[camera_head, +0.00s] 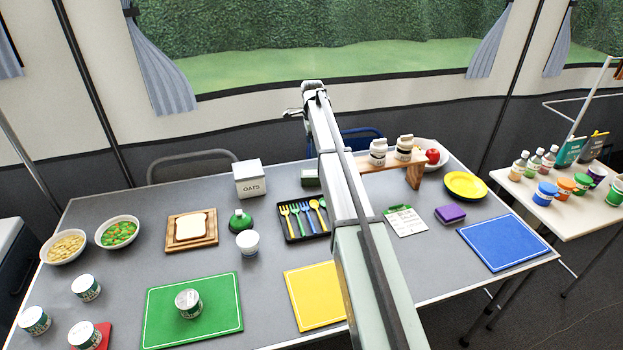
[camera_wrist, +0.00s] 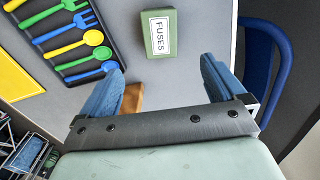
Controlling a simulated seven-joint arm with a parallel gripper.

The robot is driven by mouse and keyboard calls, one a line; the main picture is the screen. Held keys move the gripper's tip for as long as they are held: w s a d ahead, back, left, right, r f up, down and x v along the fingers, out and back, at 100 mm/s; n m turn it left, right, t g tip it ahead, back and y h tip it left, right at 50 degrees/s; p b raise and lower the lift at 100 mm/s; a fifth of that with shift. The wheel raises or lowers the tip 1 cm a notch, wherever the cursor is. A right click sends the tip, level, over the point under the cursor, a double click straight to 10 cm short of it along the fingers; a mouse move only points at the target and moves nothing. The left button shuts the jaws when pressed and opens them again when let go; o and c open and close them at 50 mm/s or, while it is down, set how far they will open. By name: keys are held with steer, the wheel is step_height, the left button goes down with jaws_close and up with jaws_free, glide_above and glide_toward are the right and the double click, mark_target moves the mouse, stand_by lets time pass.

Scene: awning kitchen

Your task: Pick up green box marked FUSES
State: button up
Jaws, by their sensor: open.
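The green box marked FUSES (camera_wrist: 159,33) lies on the grey table in the wrist view, its white label facing up. In the head view the box (camera_head: 310,178) shows beside the cutlery tray, partly hidden by my arm. My gripper (camera_wrist: 163,68) is open and empty, its two blue fingers spread apart. The box is not between the fingers. In the head view my gripper (camera_head: 293,112) is small and its fingers are hard to make out.
A black cutlery tray (camera_wrist: 116,46) lies left of the box in the wrist view. A blue chair (camera_wrist: 266,60) stands past the table edge. In the head view the OATS box (camera_head: 249,182) is left of the green box and a wooden shelf (camera_head: 413,175) with jars is right.

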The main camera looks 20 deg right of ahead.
mark_target(311, 173)
steer(key=shift+m, duration=0.6)
steer(key=f, duration=1.4)
steer(key=shift+a, duration=0.2)
steer(key=shift+r, duration=0.1)
steer(key=c, duration=1.1)
steer(key=shift+r, duration=0.1)
